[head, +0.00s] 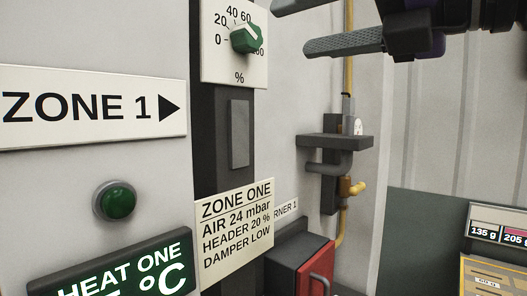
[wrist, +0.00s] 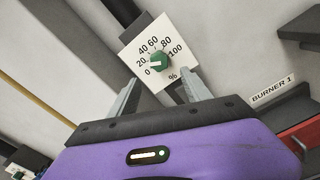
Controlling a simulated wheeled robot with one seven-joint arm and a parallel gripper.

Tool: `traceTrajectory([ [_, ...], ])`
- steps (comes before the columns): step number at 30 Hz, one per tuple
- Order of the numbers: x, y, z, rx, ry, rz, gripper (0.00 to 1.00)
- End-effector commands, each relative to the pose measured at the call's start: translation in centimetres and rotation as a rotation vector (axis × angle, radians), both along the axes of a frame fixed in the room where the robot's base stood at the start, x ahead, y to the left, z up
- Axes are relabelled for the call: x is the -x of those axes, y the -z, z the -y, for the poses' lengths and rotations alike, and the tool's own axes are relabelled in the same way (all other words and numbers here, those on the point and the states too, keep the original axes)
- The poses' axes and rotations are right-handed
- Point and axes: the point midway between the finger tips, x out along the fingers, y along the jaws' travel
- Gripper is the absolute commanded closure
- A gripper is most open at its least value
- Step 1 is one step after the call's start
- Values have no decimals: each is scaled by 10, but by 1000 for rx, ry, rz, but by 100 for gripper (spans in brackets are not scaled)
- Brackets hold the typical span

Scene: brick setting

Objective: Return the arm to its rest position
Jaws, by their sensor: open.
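My gripper (head: 290,24) shows at the top right of the head view, with its dark fingers pointing left and apart. In the wrist view my gripper (wrist: 156,92) has its two grey fingers spread, with nothing between them. Beyond the fingers is a white dial plate (wrist: 141,50) with a green knob (wrist: 158,62). In the head view the green knob (head: 246,38) sits on the dial plate (head: 221,70), left of the fingers and apart from them. The plate is marked in percent. My arm is mostly out of view.
A ZONE 1 sign (head: 90,108), a green button (head: 115,200), a HEAT ONE display (head: 120,268) and a ZONE ONE label (head: 235,224) are on the left. A dark bracket (head: 334,141) by a yellow pipe (head: 348,60) juts out below my gripper. A red panel (head: 316,270) is lower.

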Motion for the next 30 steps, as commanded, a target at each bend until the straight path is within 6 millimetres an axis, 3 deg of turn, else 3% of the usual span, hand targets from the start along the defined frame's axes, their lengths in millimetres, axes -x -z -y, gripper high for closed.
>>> traceTrajectory([
  [5,2,-7,-2,-99,-12,-59,43],
  [11,12,-44,-2,-356,-49,-101,43],
  [18,14,-65,33,-745,-150,-170,43],
  [23,8,-57,66,-1005,-236,-233,43],
  [30,-6,-11,125,-1412,-380,-338,43],
])
